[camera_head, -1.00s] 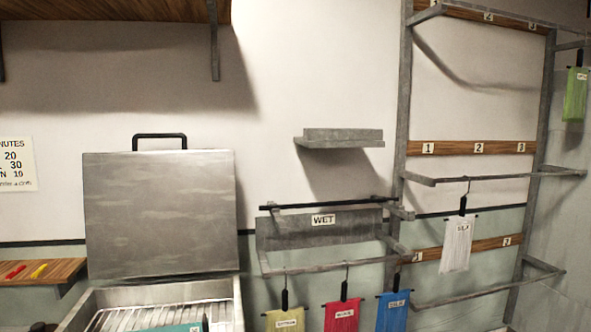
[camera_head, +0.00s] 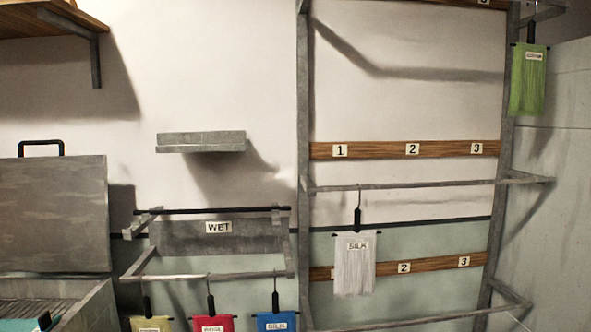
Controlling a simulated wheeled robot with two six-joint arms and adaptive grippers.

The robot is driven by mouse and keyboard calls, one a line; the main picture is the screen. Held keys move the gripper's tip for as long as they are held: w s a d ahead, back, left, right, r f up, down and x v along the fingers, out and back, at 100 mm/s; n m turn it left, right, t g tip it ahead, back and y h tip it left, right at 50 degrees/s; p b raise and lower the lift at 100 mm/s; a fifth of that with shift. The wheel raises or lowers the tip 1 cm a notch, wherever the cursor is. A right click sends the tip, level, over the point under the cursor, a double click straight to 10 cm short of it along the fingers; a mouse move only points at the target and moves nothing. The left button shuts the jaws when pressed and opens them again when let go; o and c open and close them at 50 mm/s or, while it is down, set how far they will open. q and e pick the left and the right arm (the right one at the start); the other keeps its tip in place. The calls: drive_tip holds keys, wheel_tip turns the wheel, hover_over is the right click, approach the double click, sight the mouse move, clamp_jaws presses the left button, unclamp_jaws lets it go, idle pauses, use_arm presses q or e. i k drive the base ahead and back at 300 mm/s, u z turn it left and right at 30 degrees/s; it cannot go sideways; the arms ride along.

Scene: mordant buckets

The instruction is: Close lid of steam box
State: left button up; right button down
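The steam box (camera_head: 92,308) is at the lower left, a grey metal box cut off by the picture's left and bottom edges. Its lid (camera_head: 55,215) stands upright at the back, open, with a black handle (camera_head: 40,143) on its top edge. Inside the box a wire rack (camera_head: 30,312) shows, with a teal item (camera_head: 28,325) and a dark upright piece on it, partly cut off. Neither of my grippers is in view.
A rail marked WET (camera_head: 218,228) holds yellow (camera_head: 150,324), red (camera_head: 212,323) and blue (camera_head: 276,321) cloths on hangers. A tall rack (camera_head: 303,120) at right holds a white SILK cloth (camera_head: 353,265) and a green one (camera_head: 527,85). A small shelf (camera_head: 200,142) is on the wall.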

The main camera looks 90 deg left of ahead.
sight(54, 215)
drive_tip(key=i, duration=0.15)
drive_tip(key=u, duration=4.15)
